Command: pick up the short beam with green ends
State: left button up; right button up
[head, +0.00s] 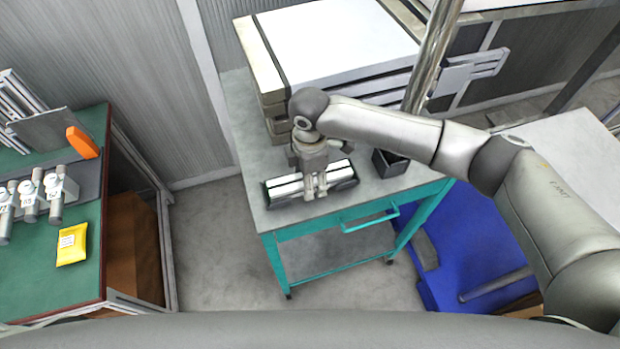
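The short beam (284,187) lies near the front edge of the grey-topped teal cart (240,130). It has light strips along its top and dark sides, and a little dark green shows at its left end. Its right end looks dark. My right gripper (315,190) points down over the middle of the beam, its fingers at or around it. I cannot tell whether they press on it. The gripper hides part of the beam. My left gripper is not in view.
A large stack of white-topped panels (330,40) fills the cart's back. A small dark open box (390,163) stands right of the beam. A green workbench (30,275) with a yellow packet (72,244) and an orange item (82,143) is at left. Floor between is clear.

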jog(key=c, duration=1.1)
jog(key=shift+r, duration=0.15)
